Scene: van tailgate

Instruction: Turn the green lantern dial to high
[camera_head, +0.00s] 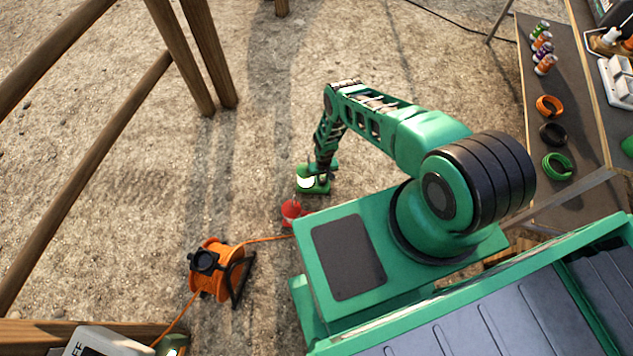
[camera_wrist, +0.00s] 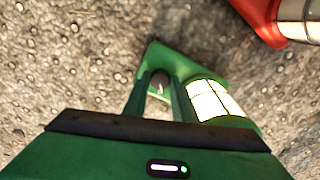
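The green lantern (camera_head: 312,184) stands on the gravel ground, its pale panes lit. In the wrist view its green base (camera_wrist: 187,64) and glowing window (camera_wrist: 212,101) lie just beyond my gripper. A small dark round dial (camera_wrist: 160,80) shows on the base between my fingertips. My gripper (camera_wrist: 161,84) points down at the lantern, one finger on each side of the dial. The fingers stand apart, but I cannot tell whether they touch the dial. The dial's setting cannot be read. In the head view my arm partly covers the lantern.
A red lantern (camera_head: 291,212) stands close by; its edge shows in the wrist view (camera_wrist: 262,18). An orange cable reel (camera_head: 213,270) sits lower left, its cable running toward the red lantern. Wooden rails stand at left. A table (camera_head: 571,120) with tape rolls is at right.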

